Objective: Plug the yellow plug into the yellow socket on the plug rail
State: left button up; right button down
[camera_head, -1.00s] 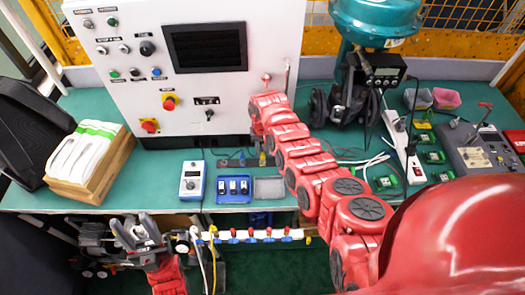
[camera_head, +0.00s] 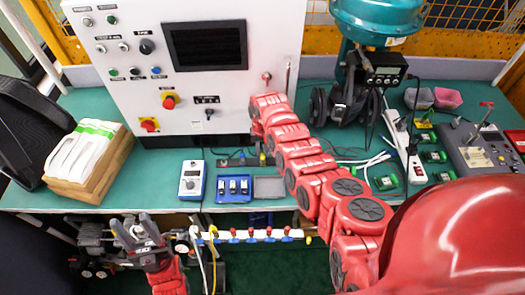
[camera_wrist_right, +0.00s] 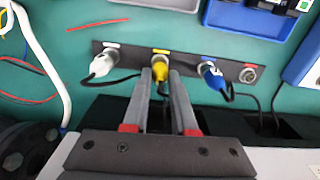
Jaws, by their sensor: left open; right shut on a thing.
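The plug rail (camera_wrist_right: 205,68) is a dark strip on the green table, with several sockets in a row under coloured labels. The yellow plug (camera_wrist_right: 160,88) is at the socket under the yellow label, and its cable runs down from it. My right gripper (camera_wrist_right: 163,76) is shut on the yellow plug, one finger on each side. How deep the plug sits cannot be told. My left gripper (camera_head: 138,232) is open and empty, low at the front left.
A white plug (camera_wrist_right: 102,64) and a blue plug (camera_wrist_right: 212,76) flank the yellow one. The end socket (camera_wrist_right: 248,74) is empty. A blue tray (camera_head: 234,188) and a blue-edged handheld device (camera_head: 192,180) lie near the rail. A white control cabinet (camera_head: 190,110) stands behind.

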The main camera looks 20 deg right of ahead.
dwell(0.7)
jog(key=shift+c, duration=1.6)
grip_release()
jog(key=shift+f, duration=0.1)
jog(key=shift+r+p, duration=0.8)
jog(key=shift+r, duration=0.5)
jog(key=shift+r+p, duration=1.15)
jog(key=shift+r, duration=1.15)
jog(key=shift+f, duration=0.1)
